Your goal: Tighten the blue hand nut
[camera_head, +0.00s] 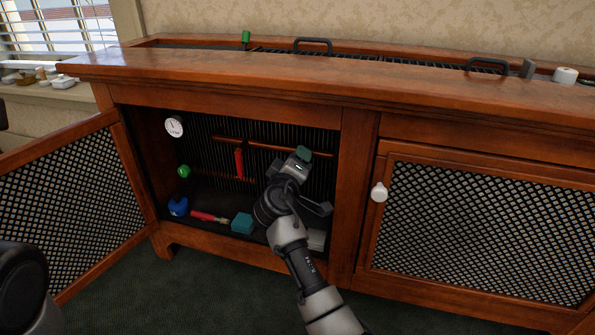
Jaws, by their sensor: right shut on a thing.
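The cabinet's left compartment is open. A blue rounded piece (178,206), which looks like the blue hand nut, sits low at its left side; I cannot tell whether it is on a thread. My right gripper (301,159) is inside the opening, to the right of the blue piece and well apart from it. My left gripper is not in view; only a dark part of my own body shows at the lower left.
Inside are a white dial gauge (174,126), a green knob (184,171), a red lever (239,163), a red-handled tool (208,217) and a teal block (242,222). The open lattice door (75,200) stands left. The right door (480,228) is closed.

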